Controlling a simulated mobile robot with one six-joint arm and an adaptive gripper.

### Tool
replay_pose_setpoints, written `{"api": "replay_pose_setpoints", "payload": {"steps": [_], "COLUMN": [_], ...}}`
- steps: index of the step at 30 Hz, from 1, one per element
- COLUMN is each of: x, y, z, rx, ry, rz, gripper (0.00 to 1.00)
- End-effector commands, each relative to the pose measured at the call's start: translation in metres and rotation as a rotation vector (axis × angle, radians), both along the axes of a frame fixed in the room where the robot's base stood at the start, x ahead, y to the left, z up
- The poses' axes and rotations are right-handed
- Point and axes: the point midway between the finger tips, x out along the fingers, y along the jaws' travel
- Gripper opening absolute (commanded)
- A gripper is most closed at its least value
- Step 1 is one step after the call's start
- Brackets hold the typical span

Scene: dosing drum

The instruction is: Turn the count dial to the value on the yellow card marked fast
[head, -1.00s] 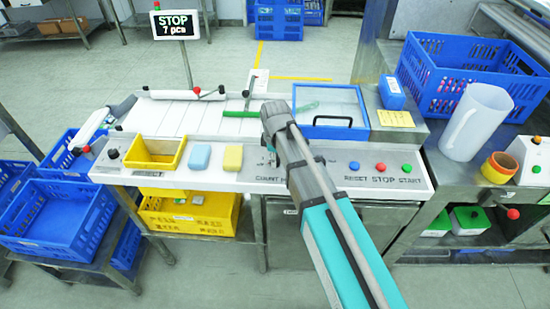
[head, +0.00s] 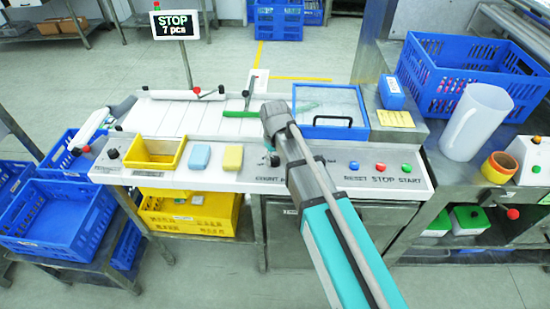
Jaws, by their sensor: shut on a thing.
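My gripper (head: 274,158) is at the control panel (head: 345,183), just above the printed COUNT label. It is shut on the count dial, which is mostly hidden by my gripper and wrist, so its pointer and scale cannot be read. The yellow card (head: 396,118) lies on the steel ledge to the right of the clear-lidded blue frame; its writing is too small to read. The display (head: 175,25) at the back left shows STOP and 7 pcs.
Blue, red and green buttons (head: 380,167) sit right of my arm. Yellow and blue blocks (head: 233,157) and a yellow bin (head: 154,153) are left of it. A blue crate (head: 470,75) and clear jug (head: 475,120) stand right. A green-handled tool (head: 241,113) lies behind.

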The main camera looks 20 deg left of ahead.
Motion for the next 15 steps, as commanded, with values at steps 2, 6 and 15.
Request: {"api": "replay_pose_setpoints", "payload": {"steps": [2,6,15], "x": [0.0001,0.0001,0.0000], "y": [-0.0001,-0.0001,0.0001], "z": [-0.0001,-0.0001,-0.0001], "rx": [-0.001,-0.001,-0.001], "ry": [-0.001,-0.001,-0.001], "rz": [-0.071,-0.187,-0.351], "gripper": [0.04,0.04,0.04]}}
